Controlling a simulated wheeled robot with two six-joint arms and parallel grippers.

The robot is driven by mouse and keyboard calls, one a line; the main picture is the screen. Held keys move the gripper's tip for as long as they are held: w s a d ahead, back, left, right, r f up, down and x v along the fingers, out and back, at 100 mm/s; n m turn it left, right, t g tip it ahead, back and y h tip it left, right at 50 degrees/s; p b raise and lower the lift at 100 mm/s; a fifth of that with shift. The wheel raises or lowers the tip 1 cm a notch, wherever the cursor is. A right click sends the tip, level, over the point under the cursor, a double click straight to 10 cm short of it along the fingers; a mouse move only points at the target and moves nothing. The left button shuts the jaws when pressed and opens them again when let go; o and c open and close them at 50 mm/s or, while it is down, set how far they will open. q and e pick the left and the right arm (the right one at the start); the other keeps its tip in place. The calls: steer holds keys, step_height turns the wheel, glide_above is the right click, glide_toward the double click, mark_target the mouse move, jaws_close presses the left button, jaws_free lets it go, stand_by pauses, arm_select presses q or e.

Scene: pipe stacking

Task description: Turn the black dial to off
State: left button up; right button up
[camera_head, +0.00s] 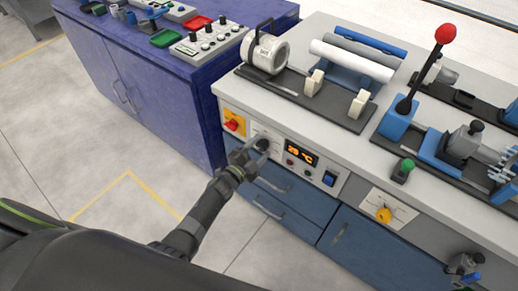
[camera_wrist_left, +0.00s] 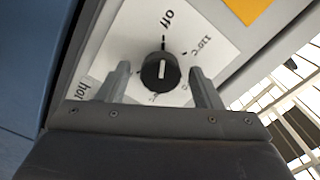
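The black dial (camera_wrist_left: 160,72) sits on a white plate (camera_wrist_left: 205,32) with "off", "hot" and temperature marks. The white line on the dial runs roughly upright in the left wrist view, in line with the tick under "off". My left gripper (camera_wrist_left: 160,77) is open, with one finger on each side of the dial and visible gaps between. In the head view my left gripper (camera_head: 256,150) is at the cabinet front and largely hides the dial. A dark grey part (camera_head: 465,266) at the bottom right is probably my right gripper; its fingers are unclear.
Beside the dial are an orange-lit display (camera_head: 301,152), a red knob on a yellow plate (camera_head: 233,124) and a blue switch (camera_head: 329,178). The worktop above holds white pipe (camera_head: 350,60) and a red-topped lever (camera_head: 445,34). A purple cabinet (camera_head: 130,75) stands to the left.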

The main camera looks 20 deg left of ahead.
arm_select(q)
steer(key=p+v, duration=0.1)
steer(key=v, duration=1.6)
steer(key=shift+s, duration=0.2)
steer(key=s+a+f+n+g+y, duration=0.2)
steer(key=s+f+n+g, duration=0.1)
steer(key=s+f, duration=0.4)
steer(key=s+a+f+n+g+y+p, duration=0.1)
steer(key=s+a+f+n+g+y, duration=0.2)
steer(key=s+f, duration=0.4)
steer(key=s+a+f+n+g+y+p, duration=0.1)
steer(key=s+f+n+g, duration=0.4)
steer(key=f, duration=0.7)
steer(key=s+a+n+y, duration=0.1)
steer(key=s+a+n, duration=0.1)
steer(key=s, duration=0.1)
steer(key=s+f+n+g, duration=0.1)
steer(key=s, duration=0.3)
steer(key=s+f+n+g, duration=0.1)
steer(key=s+g, duration=0.1)
steer(key=s, duration=0.3)
steer(key=s+f+n+g, duration=0.1)
steer(key=s+f, duration=0.1)
steer(key=s, duration=0.2)
steer(key=shift+s+d+g+p, duration=0.2)
steer(key=shift+d+g+p, duration=0.1)
steer(key=shift+g+p, duration=0.1)
steer(key=shift+c, duration=0.3)
